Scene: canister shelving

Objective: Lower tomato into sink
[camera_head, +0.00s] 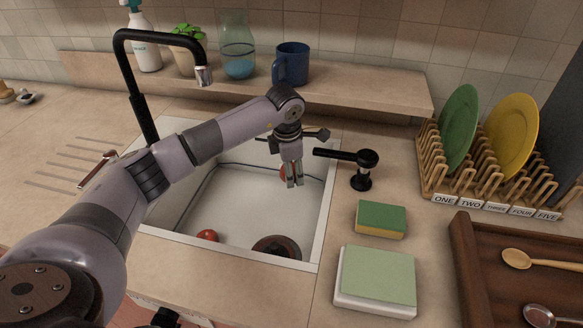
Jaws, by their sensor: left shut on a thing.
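My left gripper (293,182) reaches down over the white sink (322,205), toward its back right part. It is shut on a tomato (282,173), of which only a red edge shows behind the fingers. I cannot tell the gap between this tomato and the sink floor. Another red tomato (207,235) lies in the front left of the sink, partly hidden by the front rim. A dark brown round thing (277,247) is at the sink's front, also partly cut off by the rim. My right gripper is not in view.
A black faucet (140,105) arches behind my left arm. A black tap (350,157) stands right of the sink, close to the gripper. A green sponge (381,217), a pale green block (378,277) and a plate rack (480,190) lie farther right. The back shelf holds a blue mug (292,63).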

